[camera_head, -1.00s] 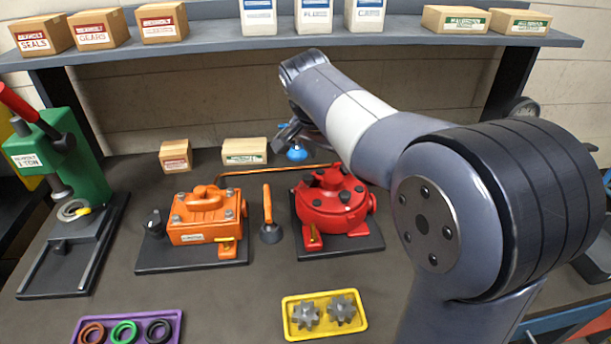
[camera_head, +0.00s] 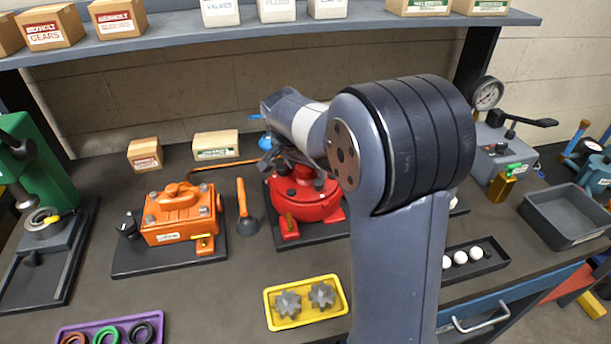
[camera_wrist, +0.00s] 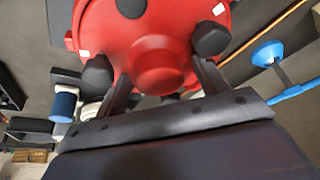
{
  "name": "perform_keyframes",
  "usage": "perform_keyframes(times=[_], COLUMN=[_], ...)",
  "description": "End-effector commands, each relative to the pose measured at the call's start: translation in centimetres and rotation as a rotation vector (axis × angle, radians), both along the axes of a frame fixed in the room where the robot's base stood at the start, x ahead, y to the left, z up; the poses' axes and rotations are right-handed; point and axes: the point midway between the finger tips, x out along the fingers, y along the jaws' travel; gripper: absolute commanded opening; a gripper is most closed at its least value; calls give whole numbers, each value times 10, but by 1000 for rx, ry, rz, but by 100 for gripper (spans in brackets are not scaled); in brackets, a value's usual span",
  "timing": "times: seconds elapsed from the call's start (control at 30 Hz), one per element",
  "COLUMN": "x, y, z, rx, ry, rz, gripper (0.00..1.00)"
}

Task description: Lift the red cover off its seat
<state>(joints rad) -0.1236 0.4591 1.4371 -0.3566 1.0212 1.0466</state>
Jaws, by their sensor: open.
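The red cover (camera_head: 312,178) is the round top of the red motor unit (camera_head: 302,205), still sitting on its body on a dark base plate. My arm hides its right part in the head view. In the wrist view the red cover (camera_wrist: 108,32) fills the top middle, with a raised round red boss (camera_wrist: 158,66) at its centre and dark knobs around. My gripper (camera_wrist: 155,60) is open, its two fingers on either side of the boss, with nothing clearly held. In the head view my gripper (camera_head: 290,162) is low over the cover, partly hidden; contact cannot be told.
An orange motor (camera_head: 180,213) and an orange-handled tool (camera_head: 245,212) stand left of the red unit. A yellow tray (camera_head: 304,303) of gears lies in front. A blue funnel-like piece (camera_wrist: 267,54) is close right in the wrist view. A grey bin (camera_head: 565,217) stands at right.

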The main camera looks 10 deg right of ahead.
Motion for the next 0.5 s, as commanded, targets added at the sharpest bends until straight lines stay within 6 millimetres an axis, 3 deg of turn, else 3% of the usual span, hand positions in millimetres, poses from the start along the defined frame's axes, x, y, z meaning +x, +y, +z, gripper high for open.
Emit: perform_keyframes(times=[0.2,0.5], x=[0,0], y=[0,0], z=[-1,-1], rx=[0,-1], ry=[0,-1], rz=[0,0], gripper=[69,45])
